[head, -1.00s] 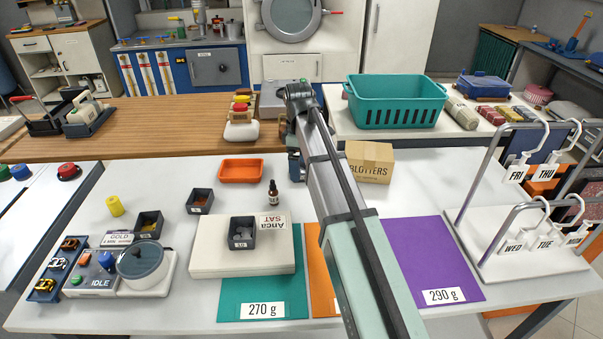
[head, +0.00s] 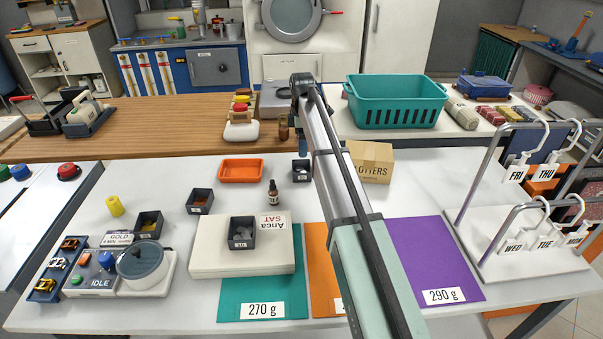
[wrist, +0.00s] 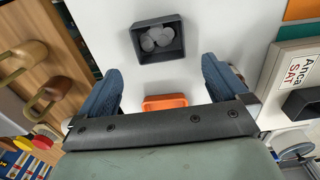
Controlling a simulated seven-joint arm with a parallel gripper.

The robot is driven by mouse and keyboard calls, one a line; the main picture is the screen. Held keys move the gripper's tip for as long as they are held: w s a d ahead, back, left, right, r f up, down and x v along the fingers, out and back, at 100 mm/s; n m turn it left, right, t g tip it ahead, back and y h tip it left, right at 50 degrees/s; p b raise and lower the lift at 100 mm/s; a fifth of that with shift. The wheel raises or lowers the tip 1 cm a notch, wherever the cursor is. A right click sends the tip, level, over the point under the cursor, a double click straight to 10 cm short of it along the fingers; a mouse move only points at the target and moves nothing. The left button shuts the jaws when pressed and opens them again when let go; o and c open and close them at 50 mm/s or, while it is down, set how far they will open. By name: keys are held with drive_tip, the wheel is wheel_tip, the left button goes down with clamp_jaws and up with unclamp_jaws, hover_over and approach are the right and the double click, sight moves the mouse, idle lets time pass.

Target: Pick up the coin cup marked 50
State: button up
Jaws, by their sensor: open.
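A dark square cup (wrist: 160,52) with silver-grey coins lies ahead of my gripper (wrist: 160,68) in the wrist view, centred between its two blue fingers. The fingers are open and empty, apart from the cup. This appears to be the cup (head: 302,173) just left of my arm in the head view; its label is too small to read. Cups with brown coins (head: 199,207) and gold coins (head: 149,230) stand further left.
An orange tray (head: 240,171), a dropper bottle (head: 272,194) and the white box (head: 210,262) are left of my arm. A cardboard box (head: 372,165) stands close on the right. Brown metal pieces (wrist: 22,68) show at the wrist view's left. White table surrounds the nearest cup.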

sight(302, 167)
wheel_tip(302, 167, down, 12)
drive_tip(key=shift+w+r, duration=0.1)
drive_tip(key=shift+r, duration=0.15)
idle(0.4)
drive_tip(key=shift+c, duration=0.4)
drive_tip(key=c, duration=0.6)
drive_tip(key=shift+r, duration=0.1)
drive_tip(key=shift+c, duration=0.2)
